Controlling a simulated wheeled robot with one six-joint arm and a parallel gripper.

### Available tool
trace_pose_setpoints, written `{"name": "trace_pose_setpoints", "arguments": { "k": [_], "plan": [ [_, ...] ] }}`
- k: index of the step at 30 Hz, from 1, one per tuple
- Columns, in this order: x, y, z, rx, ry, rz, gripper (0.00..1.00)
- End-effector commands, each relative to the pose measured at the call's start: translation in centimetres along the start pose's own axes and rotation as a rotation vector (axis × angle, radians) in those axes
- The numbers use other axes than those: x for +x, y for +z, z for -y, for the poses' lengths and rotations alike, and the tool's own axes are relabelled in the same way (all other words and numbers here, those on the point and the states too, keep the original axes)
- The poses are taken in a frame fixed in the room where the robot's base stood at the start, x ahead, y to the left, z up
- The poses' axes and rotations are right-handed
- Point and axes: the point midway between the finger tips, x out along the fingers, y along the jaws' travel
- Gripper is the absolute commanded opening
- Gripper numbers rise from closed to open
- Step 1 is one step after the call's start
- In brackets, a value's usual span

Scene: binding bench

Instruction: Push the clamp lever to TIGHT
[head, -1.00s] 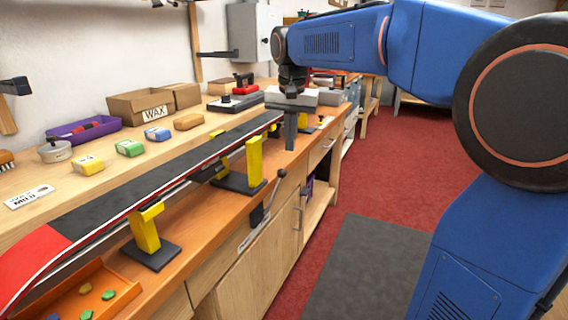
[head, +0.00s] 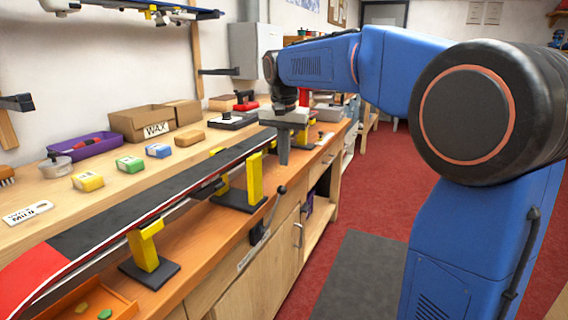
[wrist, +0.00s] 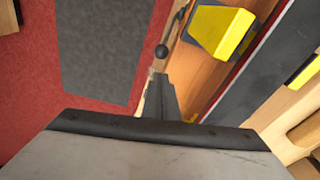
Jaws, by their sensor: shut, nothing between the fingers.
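The clamp lever is a thin metal rod with a black ball knob (head: 282,189). It rises at a tilt, knob up and to the right, from a black bracket (head: 258,236) on the bench's front edge. My gripper (head: 284,160) is shut and empty, pointing down, and appears above and beyond the knob in the head view. In the wrist view the closed fingers (wrist: 160,97) are in the middle, and the knob (wrist: 161,52) shows just above their tips, apart from them. A pale label strip (head: 252,257) is on the front edge below the lever; its words are too small to read.
A long ski (head: 130,208) lies along the bench on yellow supports (head: 254,178) with black bases. An orange tray (head: 66,304) is at the near left. Wax blocks (head: 88,181) and boxes (head: 141,122) stand behind. Red floor and a grey mat (head: 362,275) are clear.

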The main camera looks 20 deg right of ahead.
Motion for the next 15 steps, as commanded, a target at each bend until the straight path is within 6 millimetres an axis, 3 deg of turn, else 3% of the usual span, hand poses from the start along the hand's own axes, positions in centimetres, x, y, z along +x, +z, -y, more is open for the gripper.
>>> {"name": "trace_pose_setpoints", "arguments": {
  "k": [9,15],
  "plan": [
    [5.3,0.1,-0.1,0.000,0.001,0.002,0.00],
    [7.6,0.0,0.0,0.000,0.000,0.001,0.00]
  ]
}}
